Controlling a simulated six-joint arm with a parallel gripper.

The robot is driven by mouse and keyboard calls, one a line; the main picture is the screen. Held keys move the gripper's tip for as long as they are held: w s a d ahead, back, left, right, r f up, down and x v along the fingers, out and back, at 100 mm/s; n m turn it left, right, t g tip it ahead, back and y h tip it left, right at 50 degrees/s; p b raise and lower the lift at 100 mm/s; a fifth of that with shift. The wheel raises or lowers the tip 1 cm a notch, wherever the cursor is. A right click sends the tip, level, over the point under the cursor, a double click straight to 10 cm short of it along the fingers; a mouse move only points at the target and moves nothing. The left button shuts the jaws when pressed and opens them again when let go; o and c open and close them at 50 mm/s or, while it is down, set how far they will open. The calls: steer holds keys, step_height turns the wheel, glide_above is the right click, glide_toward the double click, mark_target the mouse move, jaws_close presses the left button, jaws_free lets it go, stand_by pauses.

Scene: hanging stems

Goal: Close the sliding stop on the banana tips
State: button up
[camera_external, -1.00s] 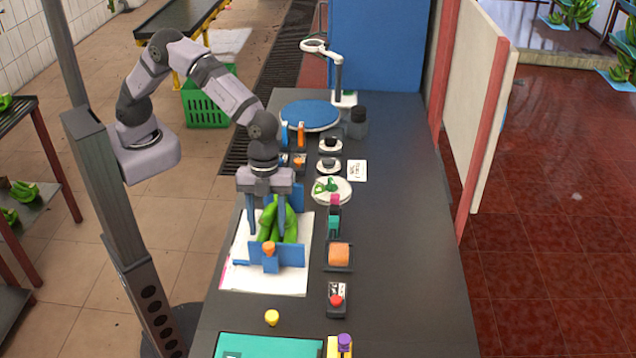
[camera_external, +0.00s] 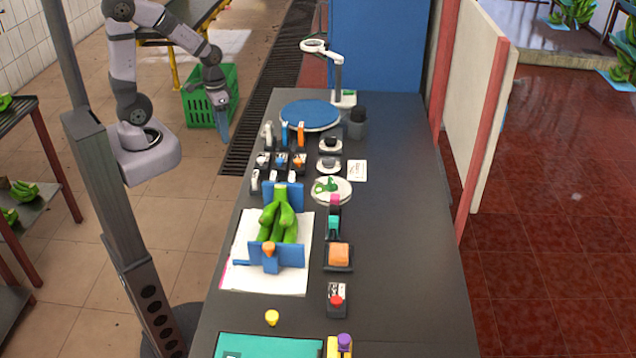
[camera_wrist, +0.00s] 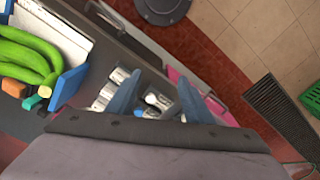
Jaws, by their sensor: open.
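A bunch of green bananas (camera_external: 281,218) sits on a white sheet (camera_external: 240,275) on the dark table, between two upright blue plates. The near plate (camera_external: 291,253), which looks like the sliding stop, has an orange knob (camera_external: 269,249) and stands at the near banana tips; whether it touches them is unclear. The far plate (camera_external: 296,193) is behind the stem end. In the wrist view, the bananas (camera_wrist: 25,52) are at the left edge beside a blue plate (camera_wrist: 68,86). My gripper (camera_external: 223,132) is open and empty, left of the table's far part, away from the bananas.
Small bottles and holders (camera_external: 283,160) stand on the table's far left. A blue round plate (camera_external: 310,115) and a magnifier lamp (camera_external: 338,72) are behind. An orange block (camera_external: 339,254) and a red-button box (camera_external: 337,299) line the right.

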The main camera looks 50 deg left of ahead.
steer(key=s+a+n, duration=0.3)
steer(key=a, duration=0.1)
steer(key=shift+s+a+f, duration=0.1)
steer(key=shift+f, duration=0.3)
steer(key=shift+f, duration=0.1)
step_height(320, 180, down, 12)
steer(key=b, duration=1.2)
